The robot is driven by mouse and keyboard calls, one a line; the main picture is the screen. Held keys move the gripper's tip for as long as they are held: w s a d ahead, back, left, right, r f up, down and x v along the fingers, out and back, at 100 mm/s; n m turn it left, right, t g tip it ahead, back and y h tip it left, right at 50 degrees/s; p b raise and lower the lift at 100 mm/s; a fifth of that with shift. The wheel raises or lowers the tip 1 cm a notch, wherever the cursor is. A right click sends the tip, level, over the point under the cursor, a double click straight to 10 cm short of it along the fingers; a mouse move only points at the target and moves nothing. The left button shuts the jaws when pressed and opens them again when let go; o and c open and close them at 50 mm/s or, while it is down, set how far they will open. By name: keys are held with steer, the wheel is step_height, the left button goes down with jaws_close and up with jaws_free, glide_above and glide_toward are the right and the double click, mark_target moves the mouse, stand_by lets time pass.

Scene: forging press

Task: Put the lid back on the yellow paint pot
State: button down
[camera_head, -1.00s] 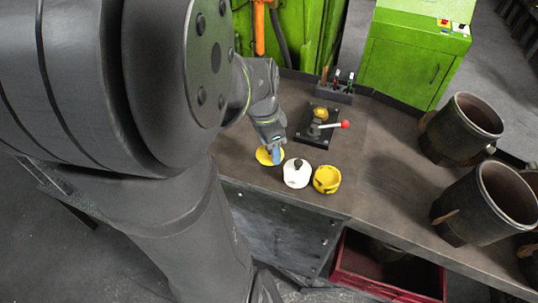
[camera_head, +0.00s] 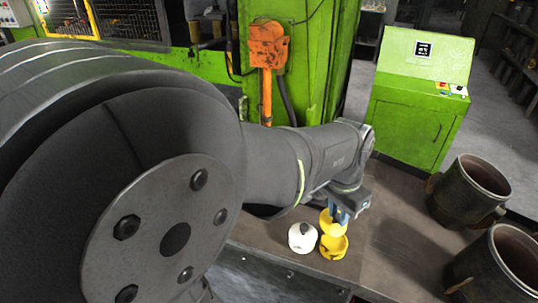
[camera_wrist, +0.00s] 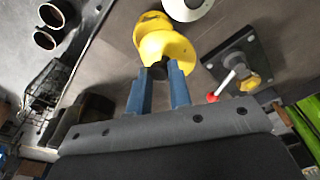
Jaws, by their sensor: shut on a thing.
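My gripper (camera_head: 341,212) is shut on the yellow lid (camera_head: 329,224), with its blue fingers closed around the dark knob (camera_wrist: 157,71). The lid is held near the yellow paint pot (camera_head: 334,248), overlapping its upper edge in the head view. In the wrist view the lid (camera_wrist: 166,46) covers part of the pot (camera_wrist: 147,26), which shows beyond it, a little to the left. The lid looks tilted in the head view. I cannot tell whether it touches the pot. The pot's opening is partly hidden.
A white pot (camera_head: 302,238) with a dark top stands close left of the yellow pot. A dark plate with a red-knobbed lever (camera_wrist: 222,85) is on the bench to the right in the wrist view. Large dark cylinders (camera_head: 468,190) stand at the right.

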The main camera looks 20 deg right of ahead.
mark_target(341, 230)
steer(key=shift+s+d+f, duration=0.1)
steer(key=shift+s+d, duration=0.15)
steer(key=shift+s, duration=0.05)
steer(key=shift+f, duration=2.55)
steer(key=shift+s+a+f, duration=0.1)
steer(key=shift+a+f, duration=0.05)
steer(key=shift+f, duration=0.55)
steer(key=shift+s+r, duration=0.3)
steer(key=shift+s, duration=0.2)
steer(key=shift+w+d+r, duration=0.1)
steer(key=shift+d+r, duration=0.15)
steer(key=shift+r, duration=0.05)
steer(key=shift+f, duration=0.2)
